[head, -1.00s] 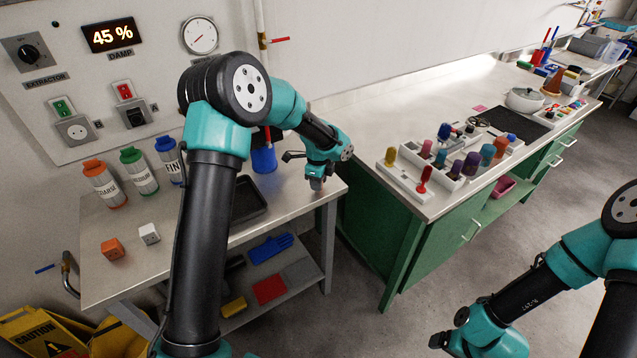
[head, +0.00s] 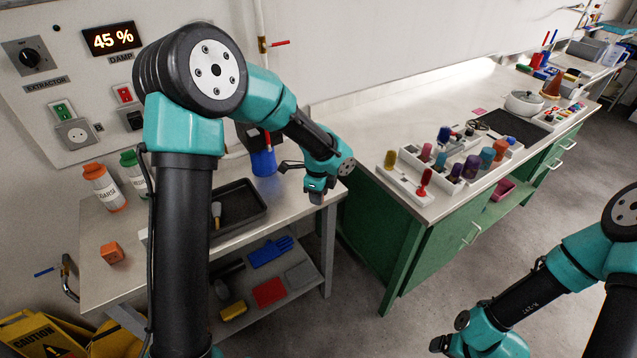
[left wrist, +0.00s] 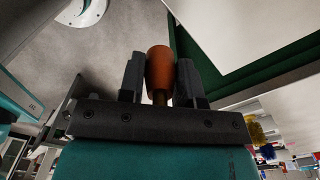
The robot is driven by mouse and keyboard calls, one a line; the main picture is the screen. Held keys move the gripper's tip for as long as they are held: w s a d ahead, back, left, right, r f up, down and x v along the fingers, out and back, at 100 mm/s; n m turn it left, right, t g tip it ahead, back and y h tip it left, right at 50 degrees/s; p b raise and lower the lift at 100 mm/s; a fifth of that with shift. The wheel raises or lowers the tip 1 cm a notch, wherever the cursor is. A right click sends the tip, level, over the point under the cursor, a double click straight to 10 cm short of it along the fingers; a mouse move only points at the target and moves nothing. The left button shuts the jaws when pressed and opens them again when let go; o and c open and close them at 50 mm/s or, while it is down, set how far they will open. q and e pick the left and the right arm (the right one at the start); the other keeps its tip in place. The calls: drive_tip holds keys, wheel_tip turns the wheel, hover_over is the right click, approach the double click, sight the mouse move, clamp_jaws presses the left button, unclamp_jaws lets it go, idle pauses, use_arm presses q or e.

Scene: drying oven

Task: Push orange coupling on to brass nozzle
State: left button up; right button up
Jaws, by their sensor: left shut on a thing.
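My left gripper (head: 318,193) hangs over the right end of the small bench in the head view. In the left wrist view its two dark fingers (left wrist: 160,82) are closed on an orange, tapered piece (left wrist: 160,68) with a narrow brass-coloured stem below it. It looks like the orange coupling, but I cannot confirm that. In the head view the held piece is hardly visible. A brass-coloured fitting (head: 263,44) with a red lever sits on the wall pipe; I cannot tell whether it is the brass nozzle. My right arm shows at lower right, its gripper out of frame.
The small bench (head: 97,285) holds an orange cube (head: 112,252), bottles including an orange-capped one (head: 105,187), a blue cup (head: 264,161) and a dark tray (head: 245,218) with a brush. The green-fronted counter (head: 350,130) stands right of the gripper, with racks of coloured items.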

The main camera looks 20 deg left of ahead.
use_arm(q)
drive_tip(key=s+d, duration=0.2)
drive_tip(key=s, duration=0.5)
drive_tip(key=shift+d+r, duration=0.35)
drive_tip(key=shift+d, duration=0.05)
drive_tip(key=w+r+n, duration=0.2)
drive_tip(key=w+n, duration=0.7)
drive_tip(key=n, duration=0.5)
drive_tip(key=shift+a+r+n, duration=0.15)
drive_tip(key=shift+a+n, duration=0.25)
drive_tip(key=shift+a, duration=0.05)
